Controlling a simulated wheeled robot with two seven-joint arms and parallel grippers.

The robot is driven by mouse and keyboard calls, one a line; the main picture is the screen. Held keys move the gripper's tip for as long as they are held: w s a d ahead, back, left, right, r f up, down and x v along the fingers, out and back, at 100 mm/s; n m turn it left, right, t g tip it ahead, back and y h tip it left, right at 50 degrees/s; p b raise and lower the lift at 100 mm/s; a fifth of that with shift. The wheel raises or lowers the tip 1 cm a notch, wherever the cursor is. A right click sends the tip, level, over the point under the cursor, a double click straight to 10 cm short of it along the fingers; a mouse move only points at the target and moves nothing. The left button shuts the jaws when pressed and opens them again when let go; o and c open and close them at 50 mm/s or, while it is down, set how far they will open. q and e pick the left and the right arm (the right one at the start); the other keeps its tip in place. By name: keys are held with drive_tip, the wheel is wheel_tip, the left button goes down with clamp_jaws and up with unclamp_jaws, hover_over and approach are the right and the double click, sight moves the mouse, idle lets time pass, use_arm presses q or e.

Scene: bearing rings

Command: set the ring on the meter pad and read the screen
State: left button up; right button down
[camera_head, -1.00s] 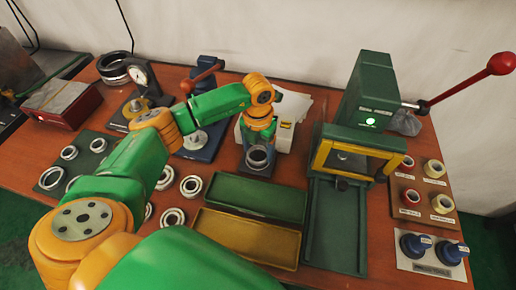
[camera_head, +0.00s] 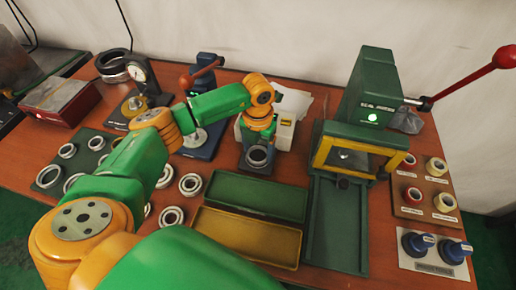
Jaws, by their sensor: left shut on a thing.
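A metal ring (camera_head: 258,156) is at the dark pad (camera_head: 256,171) of the white meter (camera_head: 283,134). My left gripper (camera_head: 258,143) points down right above the ring and is shut on it. The fingertips are small and partly merge with the ring, so I cannot tell whether the ring rests fully on the pad. My right gripper is not in view.
Loose rings (camera_head: 190,184) lie left of the green tray (camera_head: 258,195) and yellow tray (camera_head: 247,236). A green press (camera_head: 370,90) with a yellow guard frame stands right. A dial gauge (camera_head: 138,72) and a blue lever device (camera_head: 206,68) stand behind my left arm.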

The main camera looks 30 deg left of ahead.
use_arm(q)
drive_tip(key=shift+f, duration=0.2)
drive_tip(key=o, duration=1.2)
drive_tip(key=shift+o, duration=0.2)
drive_tip(key=shift+r, duration=0.1)
wheel_tip(320, 180, up, 7)
drive_tip(key=p, duration=0.5)
drive_tip(key=shift+r+p, duration=0.1)
drive_tip(key=shift+p, duration=0.3)
